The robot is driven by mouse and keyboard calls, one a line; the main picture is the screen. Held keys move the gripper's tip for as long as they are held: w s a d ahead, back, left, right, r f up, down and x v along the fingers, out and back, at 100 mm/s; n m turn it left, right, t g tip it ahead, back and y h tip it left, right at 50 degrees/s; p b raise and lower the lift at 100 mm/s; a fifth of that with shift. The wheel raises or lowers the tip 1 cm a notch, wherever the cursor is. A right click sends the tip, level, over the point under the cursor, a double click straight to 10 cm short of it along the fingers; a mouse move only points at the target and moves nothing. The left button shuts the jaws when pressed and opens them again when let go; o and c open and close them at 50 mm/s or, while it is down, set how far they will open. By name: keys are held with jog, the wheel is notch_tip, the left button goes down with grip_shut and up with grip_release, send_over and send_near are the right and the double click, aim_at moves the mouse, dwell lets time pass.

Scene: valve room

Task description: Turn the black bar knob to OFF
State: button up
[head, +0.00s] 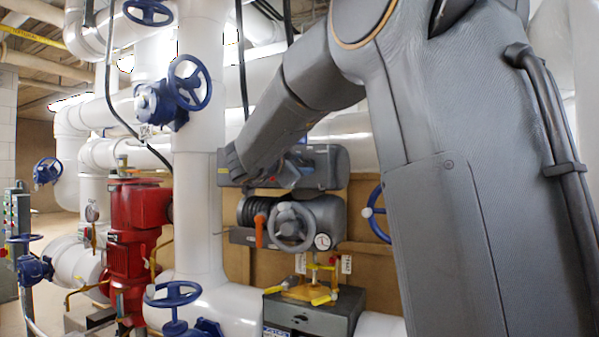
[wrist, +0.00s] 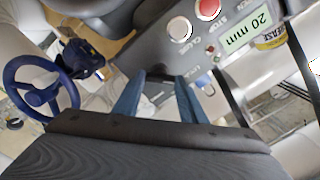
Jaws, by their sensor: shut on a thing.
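The black bar knob (wrist: 159,71) is on a dark grey control panel (wrist: 145,50) in the wrist view, mostly hidden between my fingertips. My gripper (wrist: 160,77) has its two blue-grey fingers on either side of it and is shut on it. The knob's pointer and its OFF mark cannot be made out. In the head view the dark grey actuator housing (head: 325,165) is in the middle, partly behind my arm. My fingers and the knob cannot be clearly told apart there.
A blue handwheel (wrist: 40,95) is at left. Below the housing are a grey handwheel (head: 291,227) and an orange lever (head: 259,230).

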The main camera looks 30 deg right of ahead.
jog(key=m+b, duration=0.3)
jog(key=shift+f+m, duration=0.15)
jog(key=shift+m, duration=0.25)
jog(key=m+b, duration=0.4)
jog(key=shift+m, duration=0.3)
jog(key=shift+b, duration=0.3)
jog(key=o, duration=1.1)
jog(key=shift+c, duration=0.2)
jog(key=shift+a, duration=0.1)
jog(key=b+v, duration=0.2)
jog(key=v, duration=0.5)
jog(key=shift+s+a, duration=0.25)
jog(key=shift+s, duration=0.05)
jog(key=shift+w, duration=0.1)
